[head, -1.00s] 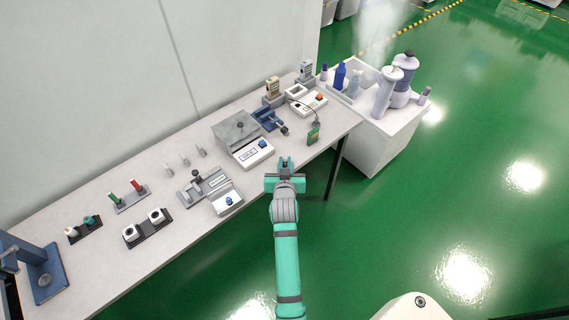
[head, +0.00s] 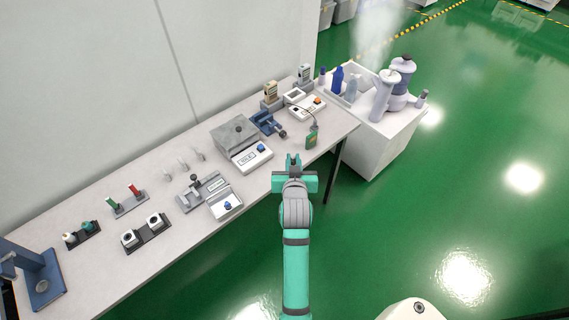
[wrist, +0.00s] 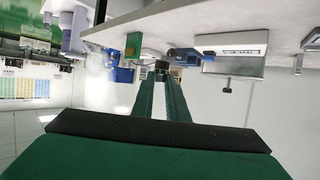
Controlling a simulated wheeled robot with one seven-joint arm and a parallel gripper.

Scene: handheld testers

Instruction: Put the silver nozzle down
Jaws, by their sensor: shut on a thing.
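My gripper (head: 293,161) is off the front edge of the long workbench, in the middle of the head view. Its two green fingers reach away in the wrist view (wrist: 160,76) and are shut on a small piece at their tips. That piece, the silver nozzle by the task, is mostly hidden, and its shape cannot be made out. The workbench (head: 165,229) runs from lower left to upper right. Several small pale upright pieces (head: 183,164) stand towards its back.
Near my gripper on the bench are a white box with a blue button (head: 249,158), a green and orange device (head: 311,141) and a blue vice (head: 266,123). A white cabinet (head: 378,146) with bottles stands at the right. The green floor is open.

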